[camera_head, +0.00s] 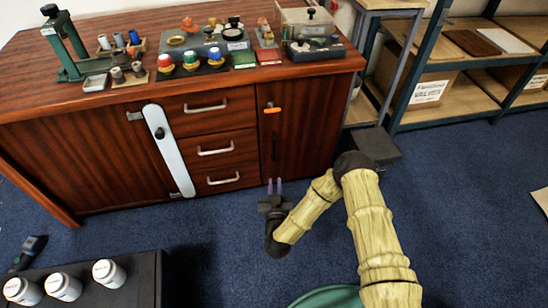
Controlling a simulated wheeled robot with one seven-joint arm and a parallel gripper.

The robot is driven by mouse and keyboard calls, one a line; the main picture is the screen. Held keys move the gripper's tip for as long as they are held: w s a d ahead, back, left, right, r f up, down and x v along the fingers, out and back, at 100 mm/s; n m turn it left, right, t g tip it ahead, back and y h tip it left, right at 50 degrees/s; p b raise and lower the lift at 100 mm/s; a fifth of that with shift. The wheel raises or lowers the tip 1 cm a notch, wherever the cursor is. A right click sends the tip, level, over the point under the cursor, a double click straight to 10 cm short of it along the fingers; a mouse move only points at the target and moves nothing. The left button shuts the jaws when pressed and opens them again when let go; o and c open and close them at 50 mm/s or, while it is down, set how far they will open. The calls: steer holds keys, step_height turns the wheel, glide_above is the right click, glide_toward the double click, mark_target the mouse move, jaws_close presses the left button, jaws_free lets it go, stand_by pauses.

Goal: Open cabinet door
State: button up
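The dark reddish wooden cabinet (100,135) stands across the back of the view. Its right door (305,130) is closed, with an orange handle (272,110) near its upper left edge. Its left part has a plain wooden front, with a pale vertical bar (169,150) carrying a black knob along its right side. My gripper (275,182) is in front of the cabinet, below the orange handle and apart from it. Its two thin fingers point toward the cabinet, with a narrow gap between them and nothing visible in it.
Three drawers with metal handles (215,150) sit between the doors. Tools, jars and boxes crowd the cabinet top. A dark box (376,148) stands on the floor to the right, near shelves (460,70). A dark surface with white jars (62,286) is at lower left. Blue carpet lies between.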

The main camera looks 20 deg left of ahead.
mark_target(274, 149)
steer(key=shift+s+f, duration=0.1)
steer(key=shift+s, duration=0.05)
steer(key=b+x, duration=0.7)
steer(key=x, duration=0.9)
steer(key=shift+w+f, duration=0.15)
steer(key=shift+w, duration=0.2)
steer(key=shift+w+a, duration=0.1)
steer(key=shift+w, duration=0.25)
steer(key=shift+c, duration=0.4)
jaws_close()
